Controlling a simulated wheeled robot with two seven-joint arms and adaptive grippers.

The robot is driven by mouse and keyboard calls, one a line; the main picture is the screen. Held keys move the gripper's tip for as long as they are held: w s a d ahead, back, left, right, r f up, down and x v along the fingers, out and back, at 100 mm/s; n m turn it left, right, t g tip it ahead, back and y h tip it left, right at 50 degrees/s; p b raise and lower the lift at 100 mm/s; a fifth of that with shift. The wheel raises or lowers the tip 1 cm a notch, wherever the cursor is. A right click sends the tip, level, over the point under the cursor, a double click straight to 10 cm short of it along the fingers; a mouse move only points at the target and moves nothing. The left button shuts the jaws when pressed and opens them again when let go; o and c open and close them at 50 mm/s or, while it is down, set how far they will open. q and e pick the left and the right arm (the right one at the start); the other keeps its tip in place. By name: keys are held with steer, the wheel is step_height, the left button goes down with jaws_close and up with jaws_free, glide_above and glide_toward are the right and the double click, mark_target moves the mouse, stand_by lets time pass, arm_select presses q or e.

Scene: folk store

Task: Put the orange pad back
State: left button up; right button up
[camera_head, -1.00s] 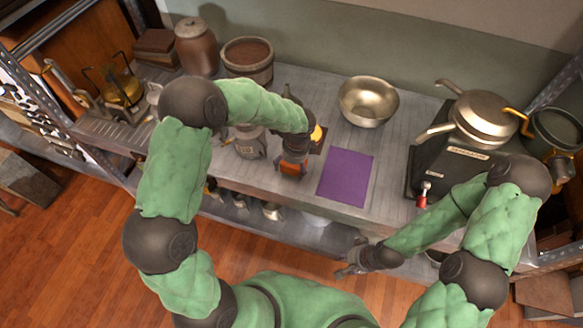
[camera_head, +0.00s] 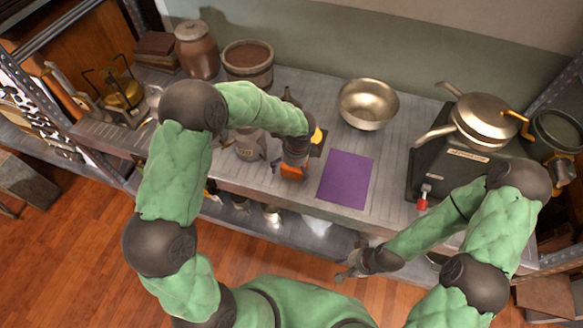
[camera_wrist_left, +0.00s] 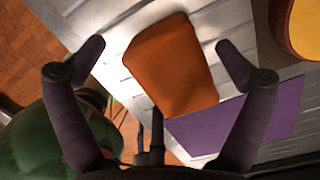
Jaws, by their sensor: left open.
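The orange pad (camera_head: 292,172) is at the front of the grey counter, left of the purple pad (camera_head: 346,179), and my left gripper partly hides it in the head view. In the left wrist view the orange pad (camera_wrist_left: 170,65) lies between the spread fingers of my left gripper (camera_wrist_left: 162,58), with a gap on each side. That gripper (camera_head: 290,168) is open over the pad and holds nothing. The purple pad (camera_wrist_left: 240,125) lies flat beside it. My right gripper (camera_head: 348,262) is empty in front of the counter edge, its fingers apart.
A metal bowl (camera_head: 368,103) stands behind the purple pad. A grey canister (camera_head: 249,145) is close on the left of my left gripper. A waffle-iron-like appliance (camera_head: 470,140) fills the right side. A wooden tub (camera_head: 247,62) and brown jar (camera_head: 197,50) stand at the back.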

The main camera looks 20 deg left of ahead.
mark_target(296, 169)
arm_select(q)
step_height(296, 169, up, 12)
steer(key=d+p, duration=0.1)
steer(key=p, duration=0.3)
steer(key=shift+s+d, duration=0.15)
steer(key=shift+d, duration=0.1)
arm_select(e)
step_height(296, 169, up, 5)
steer(key=shift+f, duration=0.1)
arm_select(q)
steer(key=shift+f, duration=0.1)
